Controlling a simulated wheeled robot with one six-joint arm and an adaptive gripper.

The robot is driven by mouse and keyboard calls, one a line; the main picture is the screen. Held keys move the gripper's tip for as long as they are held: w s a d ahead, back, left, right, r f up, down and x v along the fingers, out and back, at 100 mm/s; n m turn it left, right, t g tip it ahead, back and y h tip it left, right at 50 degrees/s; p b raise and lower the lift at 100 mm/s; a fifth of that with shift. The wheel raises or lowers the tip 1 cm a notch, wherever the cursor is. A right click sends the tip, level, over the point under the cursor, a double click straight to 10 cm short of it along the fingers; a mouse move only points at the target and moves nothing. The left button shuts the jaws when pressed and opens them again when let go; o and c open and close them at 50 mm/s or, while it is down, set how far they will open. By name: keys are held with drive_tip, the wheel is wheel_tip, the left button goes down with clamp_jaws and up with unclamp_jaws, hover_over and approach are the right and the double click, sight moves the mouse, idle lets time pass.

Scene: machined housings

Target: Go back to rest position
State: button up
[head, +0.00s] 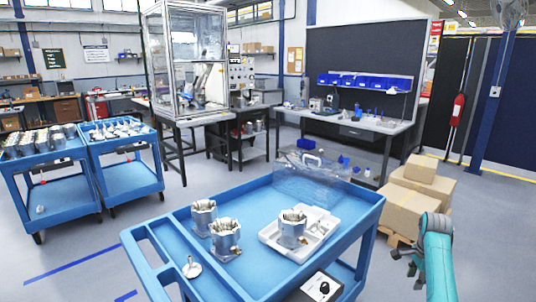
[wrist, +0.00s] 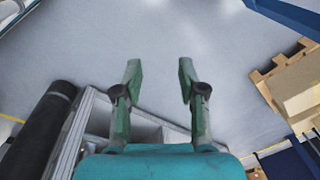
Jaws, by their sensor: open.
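My gripper (wrist: 157,75) is open and empty in the wrist view, its two green fingers apart over bare grey floor. In the head view my gripper (head: 404,262) shows at the end of my teal arm at the lower right, beside the blue cart (head: 258,195) and clear of it. On the cart stand two machined housings, one (head: 204,217) at the back left and one (head: 225,238) nearer. A third housing (head: 292,228) stands in a white tray (head: 270,238). A small metal part (head: 191,267) lies on the cart's left section.
Cardboard boxes (head: 420,190) on a wooden pallet stand right of the cart, close behind my arm; the pallet (wrist: 285,75) shows at right in the wrist view. Two more blue carts (head: 120,140) stand at left. Floor between is free.

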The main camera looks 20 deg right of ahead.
drive_tip(key=s+a+f+n+t+h, duration=0.25)
drive_tip(key=a+f+n, duration=0.25)
drive_tip(key=a+f, duration=1.2)
drive_tip(key=s+a+f+n+t, duration=0.2)
drive_tip(key=s+a+f+n, duration=0.15)
drive_tip(key=s+a, duration=0.35)
drive_tip(key=s+a+f+n+t, duration=0.25)
drive_tip(key=s+a+f, duration=0.25)
drive_tip(key=a, duration=0.4)
drive_tip(key=s+a+r+n+t+y, duration=0.1)
drive_tip(key=s+a+r+n+t, duration=0.2)
drive_tip(key=s+a, duration=0.4)
drive_tip(key=s+a+r+n, duration=0.2)
drive_tip(key=s+a+r, duration=0.25)
drive_tip(key=s, duration=0.35)
drive_tip(key=s+a+r+n+t+y, duration=0.1)
drive_tip(key=s+a+r+n+t, duration=0.1)
drive_tip(key=s+r, duration=0.4)
drive_tip(key=s+a+r+n+t+y, duration=0.1)
drive_tip(key=s+r+n, duration=0.3)
drive_tip(key=r, duration=1.1)
drive_tip(key=s+a+t, duration=0.1)
drive_tip(key=s, duration=0.2)
drive_tip(key=shift+s+a+r, duration=0.15)
drive_tip(key=shift+s+a, duration=0.05)
drive_tip(key=shift+a, duration=0.05)
